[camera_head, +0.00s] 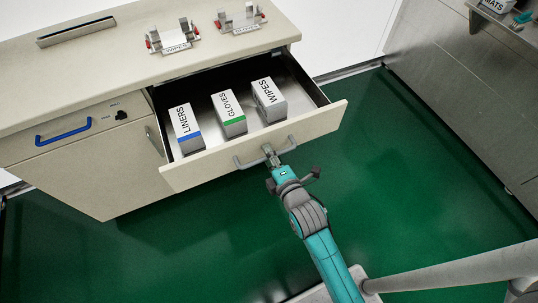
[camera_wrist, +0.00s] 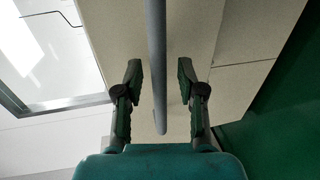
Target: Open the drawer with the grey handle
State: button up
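The drawer (camera_head: 210,160) with the grey handle (camera_head: 250,165) is pulled out of the pale cabinet in the head view. Its inside shows three boxes, labelled LINERS (camera_head: 184,131), GLOVES (camera_head: 228,115) and WIPES (camera_head: 268,101). My gripper (camera_head: 271,156) is at the handle's middle. In the wrist view the grey bar (camera_wrist: 157,50) runs between my two fingers (camera_wrist: 160,82). The fingers are apart, with a gap on each side of the bar.
To the left is a smaller drawer with a blue handle (camera_head: 64,132) and a lock. A cabinet door (camera_head: 90,172) is below it. Two small racks (camera_head: 172,38) stand on the countertop (camera_head: 110,75). Green floor (camera_head: 420,160) is clear to the right, up to a grey metal unit (camera_head: 470,100).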

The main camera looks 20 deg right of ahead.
jog(key=v, duration=1.2)
jog(key=shift+s+f, duration=0.1)
dwell(0.6)
jog(key=s+r+m, duration=0.3)
jog(key=s+m, duration=1.5)
jog(key=s, duration=0.6)
jog(key=shift+d+r+g, duration=0.15)
jog(key=shift+r+g, duration=0.05)
jog(key=shift+g, duration=0.2)
dwell(3.3)
